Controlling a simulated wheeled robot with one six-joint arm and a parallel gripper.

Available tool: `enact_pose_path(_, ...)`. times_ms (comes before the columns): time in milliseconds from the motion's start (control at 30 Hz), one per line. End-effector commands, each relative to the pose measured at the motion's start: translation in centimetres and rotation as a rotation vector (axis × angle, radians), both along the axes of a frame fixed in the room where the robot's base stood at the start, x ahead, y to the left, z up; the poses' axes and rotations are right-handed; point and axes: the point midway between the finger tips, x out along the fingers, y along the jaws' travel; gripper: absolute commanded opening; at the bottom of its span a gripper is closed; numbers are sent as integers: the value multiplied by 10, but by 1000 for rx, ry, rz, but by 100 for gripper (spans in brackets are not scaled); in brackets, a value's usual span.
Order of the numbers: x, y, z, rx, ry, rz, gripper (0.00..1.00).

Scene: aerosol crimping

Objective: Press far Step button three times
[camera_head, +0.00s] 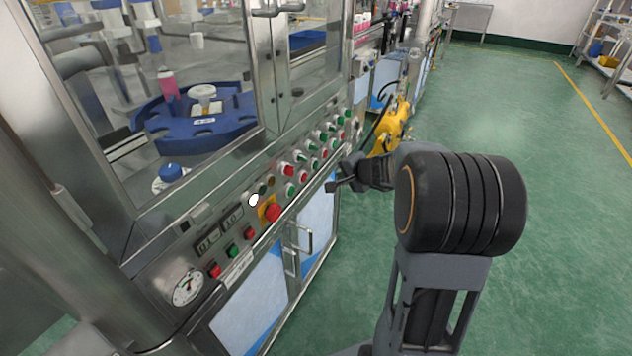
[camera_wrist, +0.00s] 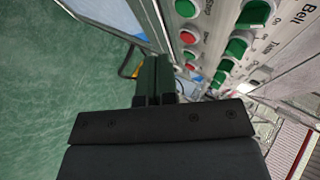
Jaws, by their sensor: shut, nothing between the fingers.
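The control panel carries rows of green and red buttons (camera_head: 313,146) in the head view. Its labels are too small there to tell which is the far Step button. In the wrist view, a red button (camera_wrist: 188,37), a green button (camera_wrist: 190,55) and larger green buttons (camera_wrist: 237,46) show on the panel, with labels only partly readable. My gripper (camera_head: 334,187) is shut and empty, in front of the panel and seemingly apart from it, a little right of the button rows. In the wrist view its fingers (camera_wrist: 155,78) lie together, left of the buttons.
A red emergency knob (camera_head: 272,212) on a yellow plate, small displays and a gauge (camera_head: 187,287) occupy the panel's near end. A cabinet door handle (camera_head: 303,241) sticks out below. A yellow machine (camera_head: 392,127) stands behind my arm. Green floor is open at right.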

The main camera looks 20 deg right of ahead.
Motion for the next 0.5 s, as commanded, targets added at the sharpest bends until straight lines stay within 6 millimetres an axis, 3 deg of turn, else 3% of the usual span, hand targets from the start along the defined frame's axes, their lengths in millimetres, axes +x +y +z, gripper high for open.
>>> enact_pose_path(33,5,-13,-17,19,-6,-45,0)
enact_pose_path(200,15,-39,-34,58,-23,-144,0)
enact_pose_path(500,17,-47,-38,71,-29,-175,0)
